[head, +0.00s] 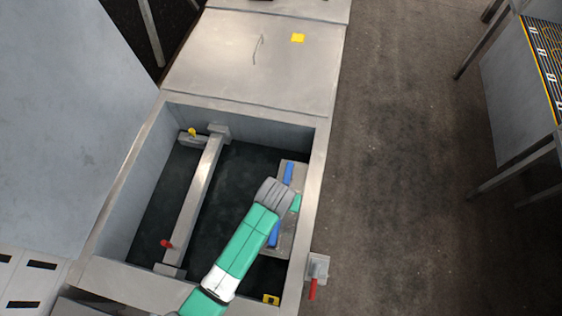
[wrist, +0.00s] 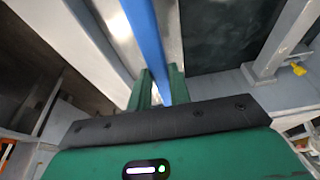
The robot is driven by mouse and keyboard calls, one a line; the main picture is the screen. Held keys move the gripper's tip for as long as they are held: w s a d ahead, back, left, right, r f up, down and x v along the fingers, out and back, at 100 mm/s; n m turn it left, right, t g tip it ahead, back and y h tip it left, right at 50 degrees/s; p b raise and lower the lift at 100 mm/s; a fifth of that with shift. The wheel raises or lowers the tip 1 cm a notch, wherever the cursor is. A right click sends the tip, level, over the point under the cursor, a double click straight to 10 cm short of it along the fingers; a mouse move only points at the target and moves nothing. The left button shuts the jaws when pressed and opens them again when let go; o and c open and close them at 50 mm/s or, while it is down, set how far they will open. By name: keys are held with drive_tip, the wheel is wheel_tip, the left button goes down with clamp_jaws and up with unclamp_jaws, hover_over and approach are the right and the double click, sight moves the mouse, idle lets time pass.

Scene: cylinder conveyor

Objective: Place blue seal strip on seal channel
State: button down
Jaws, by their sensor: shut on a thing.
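The blue seal strip is long and narrow. In the head view its two ends show, the far end (head: 288,173) and the near end (head: 273,236), with its middle hidden by my wrist. In the wrist view the strip (wrist: 143,35) runs from the top edge down between my green fingers. My gripper (wrist: 160,88) is shut on it; a green part of the gripper (head: 296,203) shows in the head view. The strip lies over a grey metal plate (head: 284,238), which may bear the seal channel. Whether strip and plate touch, I cannot tell.
The plate is at the right inner side of an open, dark-floored metal box (head: 321,150). A metal bar (head: 196,195) crosses the box at left, with a red handle (head: 166,243) and a yellow knob (head: 192,132). A red-handled lever (head: 312,288) sits outside the right rim.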

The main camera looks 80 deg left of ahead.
drive_tip(key=shift+x, duration=1.15)
drive_tip(key=shift+s+d+f, duration=0.15)
drive_tip(key=shift+d, duration=0.05)
drive_tip(key=c, duration=1.3)
unclamp_jaws()
drive_tip(key=p+v, duration=0.1)
drive_tip(key=v, duration=1.1)
